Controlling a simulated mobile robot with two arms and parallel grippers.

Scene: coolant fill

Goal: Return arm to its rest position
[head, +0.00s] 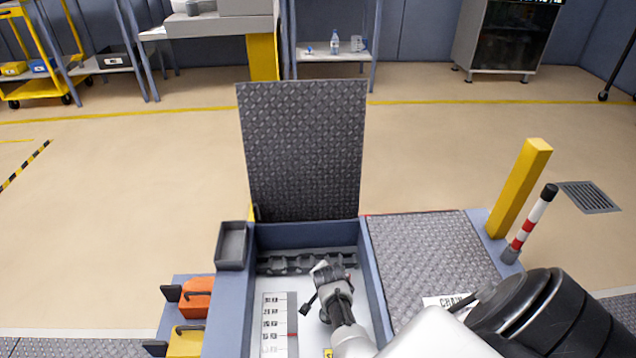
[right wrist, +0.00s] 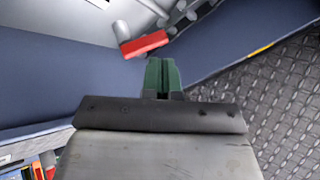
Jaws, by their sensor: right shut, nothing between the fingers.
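My right gripper (right wrist: 162,75) has green fingertips pressed together, shut and empty, in the right wrist view. A red handle or block (right wrist: 144,44) on grey metal piping (right wrist: 178,14) lies just beyond the fingertips, apparently apart from them. In the head view my right arm comes in from the lower right, and I cannot make out its fingertips there. A grey and black jointed assembly (head: 335,288) shows inside the open blue bay (head: 370,275); I cannot tell where it meets my arm. My left gripper is not in view.
A tread-plate lid (head: 303,150) stands open behind the bay. A tread-plate deck (head: 430,250) lies to the right, with a yellow post (head: 520,188) and a red-white post (head: 530,222). Orange (head: 197,297) and yellow (head: 186,341) items sit left.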

